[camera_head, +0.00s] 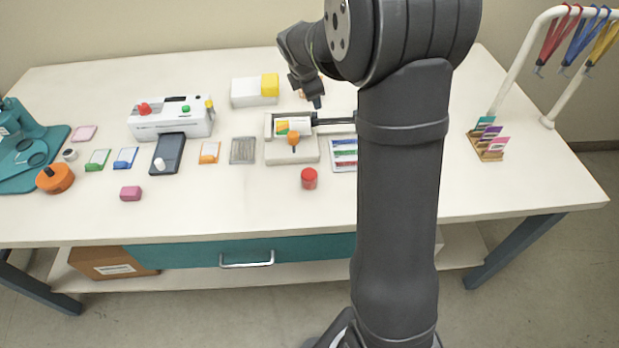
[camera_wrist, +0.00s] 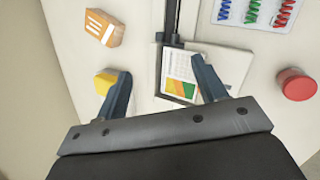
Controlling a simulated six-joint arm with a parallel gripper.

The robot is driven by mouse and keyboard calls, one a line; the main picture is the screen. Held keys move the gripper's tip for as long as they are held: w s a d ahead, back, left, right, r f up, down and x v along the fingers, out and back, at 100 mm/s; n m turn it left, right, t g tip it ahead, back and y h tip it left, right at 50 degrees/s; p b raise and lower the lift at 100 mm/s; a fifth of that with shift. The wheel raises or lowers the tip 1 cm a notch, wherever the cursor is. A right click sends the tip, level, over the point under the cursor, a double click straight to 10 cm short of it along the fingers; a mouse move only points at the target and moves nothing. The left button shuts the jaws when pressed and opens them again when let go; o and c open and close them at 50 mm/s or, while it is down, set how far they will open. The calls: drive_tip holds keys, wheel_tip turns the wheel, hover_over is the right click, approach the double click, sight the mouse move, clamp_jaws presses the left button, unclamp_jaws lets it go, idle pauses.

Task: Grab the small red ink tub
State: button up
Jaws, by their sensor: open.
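The small red ink tub (camera_head: 309,178) stands upright on the table near its front edge, just in front of the white tray device. In the wrist view the red tub (camera_wrist: 296,84) is at the right, apart from my gripper. My gripper (camera_wrist: 165,88) is open, with nothing between its two fingers, above the tray device that holds a printed card. In the head view my gripper (camera_head: 317,101) is behind and above the tub, near the back of the tray device. My arm hides part of the table right of the tub.
The tray device (camera_head: 291,152) has an orange knob. A sheet with coloured coils (camera_head: 344,154) lies right of it. A white laminator (camera_head: 170,122), a dark phone-like pad (camera_head: 168,153) and a pink block (camera_head: 130,193) are left. A wooden card rack (camera_head: 487,146) stands right. The table's front strip is mostly clear.

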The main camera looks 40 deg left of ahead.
drive_tip(key=s+d+r+m+g+h, duration=0.1)
drive_tip(key=s+d+r+m+g, duration=0.1)
drive_tip(key=s+d+m, duration=0.5)
drive_tip(key=m+g+h, duration=0.1)
drive_tip(key=m+g, duration=0.2)
drive_tip(key=m, duration=0.7)
hover_over(309, 173)
drive_tip(key=f, duration=0.6)
drive_tip(key=d+f, duration=0.1)
drive_tip(key=f, duration=0.2)
drive_tip(key=shift+w+f, duration=0.15)
drive_tip(key=shift+f, duration=0.2)
drive_tip(key=shift+s+a+f, duration=0.1)
drive_tip(key=shift+a+f, duration=0.05)
drive_tip(key=shift+f, duration=0.75)
drive_tip(key=shift+s+a+f, duration=0.1)
drive_tip(key=shift+a+f, duration=0.1)
drive_tip(key=shift+f, duration=0.65)
drive_tip(key=shift+a+f, duration=0.15)
drive_tip(key=shift+f, duration=0.75)
drive_tip(key=shift+c, duration=0.3)
drive_tip(key=c, duration=1)
